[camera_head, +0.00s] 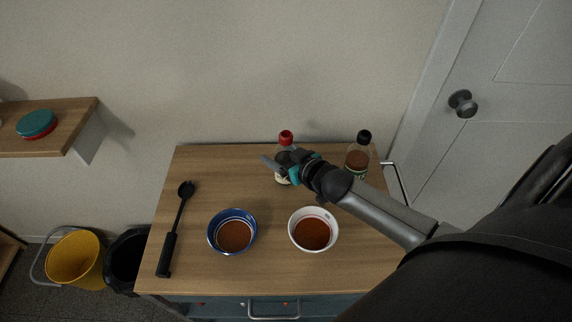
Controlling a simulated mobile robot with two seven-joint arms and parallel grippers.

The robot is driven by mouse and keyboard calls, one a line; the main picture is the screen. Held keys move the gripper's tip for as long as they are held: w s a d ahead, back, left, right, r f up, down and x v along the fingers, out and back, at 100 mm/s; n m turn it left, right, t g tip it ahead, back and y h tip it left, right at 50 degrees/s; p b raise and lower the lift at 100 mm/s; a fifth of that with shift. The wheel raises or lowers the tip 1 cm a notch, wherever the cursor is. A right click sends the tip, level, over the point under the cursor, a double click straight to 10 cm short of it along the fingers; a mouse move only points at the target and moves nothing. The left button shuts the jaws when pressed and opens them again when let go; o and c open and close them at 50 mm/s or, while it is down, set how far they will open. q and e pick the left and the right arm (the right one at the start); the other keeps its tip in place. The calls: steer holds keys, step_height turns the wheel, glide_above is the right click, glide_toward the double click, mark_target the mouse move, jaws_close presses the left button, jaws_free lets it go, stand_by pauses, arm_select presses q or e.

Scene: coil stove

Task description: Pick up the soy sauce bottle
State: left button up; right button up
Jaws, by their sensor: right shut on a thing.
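A bottle with a red cap (286,138), which looks like the soy sauce bottle, stands upright near the back of the wooden table. Its pale label shows low down, and my gripper hides part of its body. My right gripper (284,164) comes in from the right and is shut on this bottle around its middle. Whether the bottle touches the tabletop is hard to tell. A second bottle with a black cap (357,159) and brown contents stands to the right, behind my right forearm. My left gripper is not in view.
The wooden table (190,255) also holds a blue bowl (211,232) and a white bowl (292,232), both with brown contents, and a black ladle (168,254) at left. A wall is close behind. A yellow bucket (75,260) stands on the floor at left.

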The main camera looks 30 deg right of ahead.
jaws_close()
steer(key=shift+w+r, duration=0.1)
steer(key=shift+r, duration=0.05)
step_height(320, 180, up, 20)
steer(key=p, duration=0.4)
steer(key=shift+p, duration=0.3)
steer(key=shift+d, duration=0.1)
